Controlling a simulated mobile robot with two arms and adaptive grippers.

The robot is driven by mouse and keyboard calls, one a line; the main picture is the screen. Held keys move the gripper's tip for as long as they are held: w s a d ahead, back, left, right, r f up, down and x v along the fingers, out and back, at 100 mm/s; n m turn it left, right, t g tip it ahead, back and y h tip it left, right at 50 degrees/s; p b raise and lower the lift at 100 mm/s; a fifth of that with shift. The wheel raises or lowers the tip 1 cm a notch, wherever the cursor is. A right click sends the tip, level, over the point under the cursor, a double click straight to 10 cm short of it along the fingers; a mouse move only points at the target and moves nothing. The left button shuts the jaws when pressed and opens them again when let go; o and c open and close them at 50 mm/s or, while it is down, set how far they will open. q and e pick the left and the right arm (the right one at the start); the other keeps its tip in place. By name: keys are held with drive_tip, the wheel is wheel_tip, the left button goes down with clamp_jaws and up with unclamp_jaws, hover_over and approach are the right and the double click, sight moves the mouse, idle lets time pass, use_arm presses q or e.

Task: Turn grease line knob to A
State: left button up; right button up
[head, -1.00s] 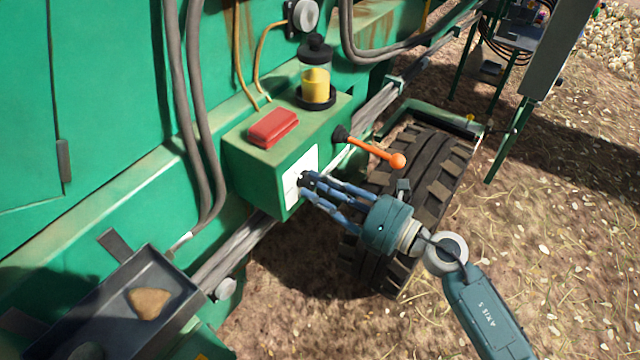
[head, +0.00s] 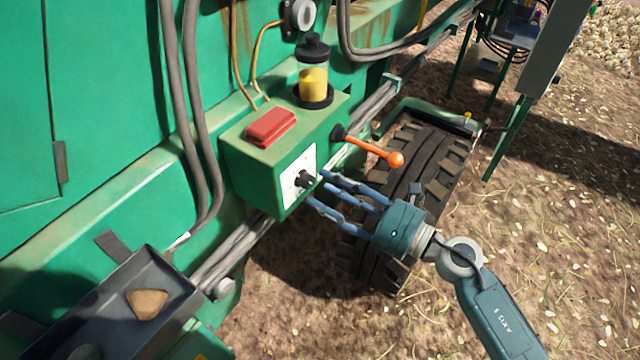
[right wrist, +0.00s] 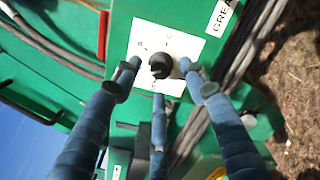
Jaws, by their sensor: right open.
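The black grease line knob (head: 304,180) sits on a white dial plate (head: 293,190) on the front of a green box. My right gripper (head: 318,188) is open, its blue fingers pointing at the knob from the right and a short way off it. In the right wrist view the knob (right wrist: 160,66) shows between the spread fingertips (right wrist: 160,80), with no clear contact. Small letters stand on the plate (right wrist: 187,42), but they are too small to read surely, and I cannot tell which one the knob points to. My left gripper is not in view.
An orange-tipped lever (head: 372,151) sticks out of the box just above my right gripper. A red block (head: 270,126) and a yellow grease jar (head: 313,82) are on top of the box. A tyre (head: 430,170) stands behind my gripper. A dark tray (head: 165,280) is at lower left.

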drive_tip(key=v, duration=0.9)
drive_tip(key=shift+d, duration=0.15)
